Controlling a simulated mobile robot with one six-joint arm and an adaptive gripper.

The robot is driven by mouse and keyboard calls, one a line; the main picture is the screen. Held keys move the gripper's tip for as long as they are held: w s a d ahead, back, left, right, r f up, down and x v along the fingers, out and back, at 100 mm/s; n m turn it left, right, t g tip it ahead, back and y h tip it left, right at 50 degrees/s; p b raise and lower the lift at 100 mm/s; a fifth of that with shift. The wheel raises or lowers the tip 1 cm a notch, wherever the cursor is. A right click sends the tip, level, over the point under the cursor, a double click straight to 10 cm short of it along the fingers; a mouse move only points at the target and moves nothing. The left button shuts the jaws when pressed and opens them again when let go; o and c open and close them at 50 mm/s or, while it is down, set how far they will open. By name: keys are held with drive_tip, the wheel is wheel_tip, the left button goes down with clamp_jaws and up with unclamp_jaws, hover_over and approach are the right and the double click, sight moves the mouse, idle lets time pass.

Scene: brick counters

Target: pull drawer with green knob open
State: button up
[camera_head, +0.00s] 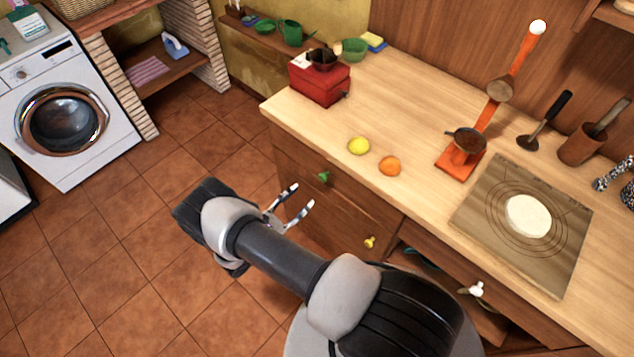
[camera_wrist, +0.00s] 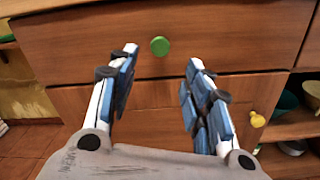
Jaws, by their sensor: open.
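The drawer with the green knob (camera_head: 323,176) is the upper one at the left end of the wooden counter, and its front looks flush with the cabinet. In the wrist view the round green knob (camera_wrist: 160,46) stands out from the drawer front (camera_wrist: 225,38), just beyond and between my fingertips. My gripper (camera_head: 300,198) is open and empty in front of the cabinet, with its fingers pointing toward the drawer. It also shows in the wrist view (camera_wrist: 163,56), with one finger on each side and a wide gap. The fingers do not close on the knob.
A yellow knob (camera_head: 369,242) is on the front below and right. A white knob (camera_head: 477,289) is farther right, near an open shelf with dishes. A lemon (camera_head: 358,145), an orange (camera_head: 389,166) and a red grinder (camera_head: 320,83) stand on the counter. The tiled floor at left is clear.

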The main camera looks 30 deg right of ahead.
sight(321, 179)
drive_tip(key=x, duration=0.8)
drive_tip(key=shift+w+d+b, duration=0.15)
drive_tip(key=shift+d+b, duration=0.25)
drive_tip(key=shift+c, duration=0.5)
clamp_jaws()
